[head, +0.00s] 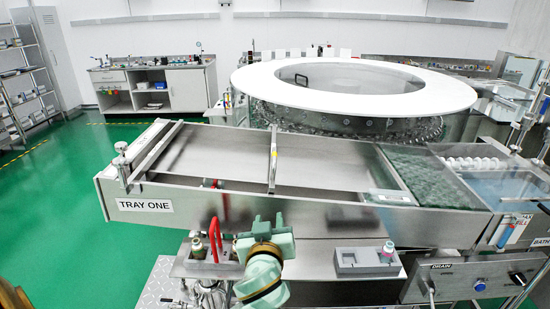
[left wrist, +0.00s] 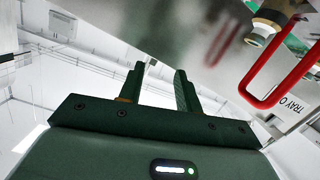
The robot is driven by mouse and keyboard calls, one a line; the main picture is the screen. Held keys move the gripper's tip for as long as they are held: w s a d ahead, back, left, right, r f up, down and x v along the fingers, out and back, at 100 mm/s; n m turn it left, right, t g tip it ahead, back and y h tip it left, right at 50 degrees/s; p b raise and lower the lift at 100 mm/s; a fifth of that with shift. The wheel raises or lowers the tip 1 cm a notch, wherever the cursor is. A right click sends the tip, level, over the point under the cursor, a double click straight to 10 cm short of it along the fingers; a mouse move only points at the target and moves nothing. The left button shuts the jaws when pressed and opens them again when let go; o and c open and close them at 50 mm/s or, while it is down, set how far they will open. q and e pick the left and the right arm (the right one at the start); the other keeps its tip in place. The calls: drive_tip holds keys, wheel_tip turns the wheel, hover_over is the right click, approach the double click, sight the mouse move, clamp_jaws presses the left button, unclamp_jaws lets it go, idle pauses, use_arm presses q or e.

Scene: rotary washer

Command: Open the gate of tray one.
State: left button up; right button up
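Tray one (head: 150,206) is a long steel tray with a "TRAY ONE" label on its near wall. My right gripper is not in view.
A large white ring-topped rotary washer (head: 440,92) stands behind the tray. A water bath (head: 500,186) and a drain panel (head: 450,275) are at the right. Green floor is clear at left.

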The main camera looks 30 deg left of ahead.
sight(274, 162)
use_arm(q)
wheel_tip(274, 162, up, 7)
drive_tip(key=w+n+t+y, duration=0.1)
drive_tip(key=w+n+y, duration=0.1)
drive_tip(key=n, duration=0.2)
drive_tip(key=x, duration=1.1)
drive_tip(key=p+x, duration=0.1)
drive_tip(key=x, duration=0.4)
drive_tip(key=shift+w+d+f, duration=0.1)
drive_tip(key=shift+w+d, duration=0.1)
drive_tip(key=shift+w, duration=0.15)
